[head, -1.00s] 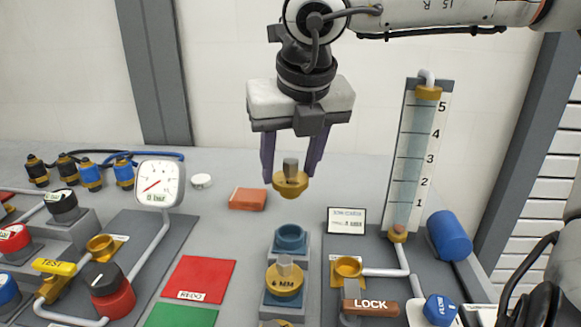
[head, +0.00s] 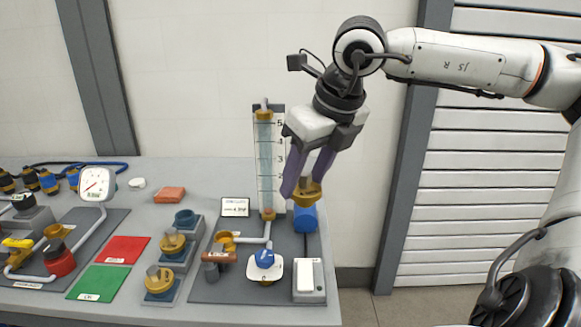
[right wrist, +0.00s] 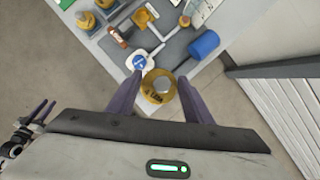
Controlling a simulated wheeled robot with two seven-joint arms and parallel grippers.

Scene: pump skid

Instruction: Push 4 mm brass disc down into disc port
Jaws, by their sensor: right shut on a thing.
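My right gripper (head: 303,191) is shut on the brass disc (head: 308,194) with its grey knob. It holds the disc in the air near the blue cylinder, right of the sight gauge. In the right wrist view the disc (right wrist: 159,87) sits between the two fingers; its lettering is hard to read. The disc port, an open brass cup (head: 225,237), stands on the grey plate behind the brown LOCK handle (head: 219,257), left of and below the held disc. My left gripper (right wrist: 43,111) shows small at the left of the right wrist view, fingers apart.
An empty teal holder (head: 186,217) and two other brass discs (head: 172,242) (head: 159,279) stand left of the port. The sight gauge (head: 268,160), blue FLOW knob (head: 264,258), white switch box (head: 309,277) and blue cylinder (head: 305,217) are close by.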

